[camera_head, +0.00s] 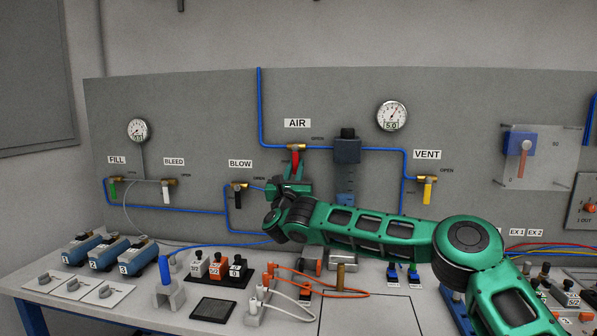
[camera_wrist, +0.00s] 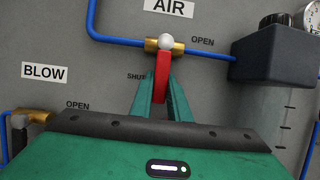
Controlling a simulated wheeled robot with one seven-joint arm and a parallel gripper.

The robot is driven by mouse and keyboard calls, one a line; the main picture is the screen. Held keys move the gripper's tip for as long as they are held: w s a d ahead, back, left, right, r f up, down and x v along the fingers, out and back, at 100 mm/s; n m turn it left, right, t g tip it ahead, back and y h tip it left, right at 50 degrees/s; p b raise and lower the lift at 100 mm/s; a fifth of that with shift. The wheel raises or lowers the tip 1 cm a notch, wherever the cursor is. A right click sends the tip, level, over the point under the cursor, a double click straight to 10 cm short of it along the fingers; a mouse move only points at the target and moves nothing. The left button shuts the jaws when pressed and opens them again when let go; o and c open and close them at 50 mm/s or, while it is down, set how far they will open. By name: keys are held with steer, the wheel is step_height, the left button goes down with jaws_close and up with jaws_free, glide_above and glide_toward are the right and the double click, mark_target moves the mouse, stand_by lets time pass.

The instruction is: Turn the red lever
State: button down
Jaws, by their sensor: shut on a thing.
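The red lever (camera_head: 296,158) is on a brass valve (camera_head: 296,147) in the blue air pipe, under the AIR label on the grey panel. It hangs downward from the valve. In the wrist view the lever (camera_wrist: 162,76) stands between the two green fingers of my gripper (camera_wrist: 160,92), which is shut on it. An OPEN label (camera_wrist: 203,41) is to the right of the valve and a SHUT label (camera_wrist: 135,77) is to the lower left, partly hidden. In the head view my gripper (camera_head: 295,172) covers the lever's lower end.
A dark regulator (camera_head: 347,150) is close right of the AIR valve. Switches and cables crowd the bench below.

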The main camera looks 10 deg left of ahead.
steer(key=shift+s+a+f, duration=0.1)
steer(key=shift+a+f, duration=0.05)
steer(key=shift+f, duration=0.15)
steer(key=c, duration=1.7)
jaws_free()
steer(key=shift+r, duration=0.15)
steer(key=v, duration=1)
steer(key=shift+s, duration=0.3)
